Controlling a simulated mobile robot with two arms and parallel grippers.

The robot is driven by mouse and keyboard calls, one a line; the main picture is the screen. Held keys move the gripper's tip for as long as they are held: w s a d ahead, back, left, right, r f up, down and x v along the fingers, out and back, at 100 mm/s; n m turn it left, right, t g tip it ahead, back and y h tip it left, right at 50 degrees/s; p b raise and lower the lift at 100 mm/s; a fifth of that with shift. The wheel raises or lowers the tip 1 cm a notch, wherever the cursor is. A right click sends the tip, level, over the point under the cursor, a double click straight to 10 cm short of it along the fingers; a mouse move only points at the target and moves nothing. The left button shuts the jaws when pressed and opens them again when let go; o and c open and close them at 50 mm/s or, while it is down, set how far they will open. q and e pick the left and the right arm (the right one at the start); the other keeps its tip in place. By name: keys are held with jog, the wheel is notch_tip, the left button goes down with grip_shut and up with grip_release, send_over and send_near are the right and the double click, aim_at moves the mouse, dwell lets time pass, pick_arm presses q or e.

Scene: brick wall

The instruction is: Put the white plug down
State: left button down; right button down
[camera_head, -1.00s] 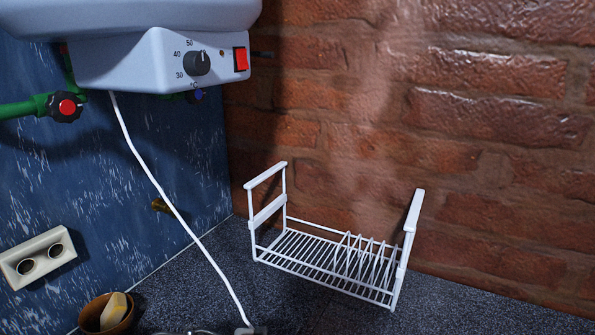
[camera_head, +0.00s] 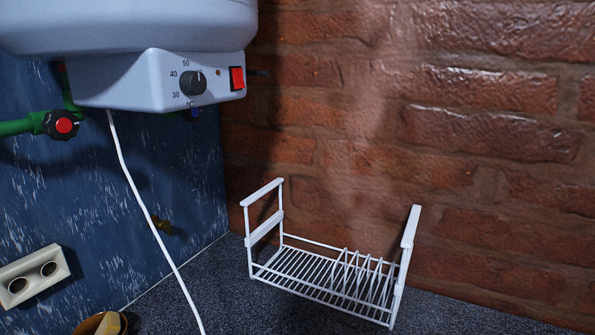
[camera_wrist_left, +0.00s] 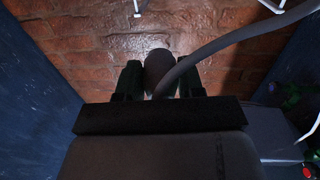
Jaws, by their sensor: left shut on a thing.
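In the left wrist view, my left gripper (camera_wrist_left: 159,80) is shut on the plug (camera_wrist_left: 158,64), which looks dark and rounded in the shade. Its thick cord (camera_wrist_left: 215,44) curves from the plug to the upper right. In the head view, the white cord (camera_head: 143,205) hangs from beneath the water heater (camera_head: 150,80) and leaves the frame at the bottom. The plug and both grippers are outside the head view. What lies directly below the plug is not clear.
A white wire rack (camera_head: 320,285) stands on the dark speckled counter (camera_head: 225,285) by the brick wall. A double socket (camera_head: 33,275) is on the blue wall at lower left. A brown bowl (camera_head: 88,325) with a yellowish block is at the bottom edge. Counter left of the rack is bare.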

pick_arm(q)
jog(key=s+a+f+n+t+y, duration=0.1)
jog(key=a+f+n+y, duration=0.2)
jog(key=a, duration=0.4)
jog(key=s+a+f+n+t+y, duration=0.2)
jog(key=a+f+n+y, duration=0.2)
jog(key=a+y, duration=0.3)
jog(key=shift+a+f, duration=0.55)
jog(key=shift+a, duration=0.15)
jog(key=c, duration=0.6)
grip_release()
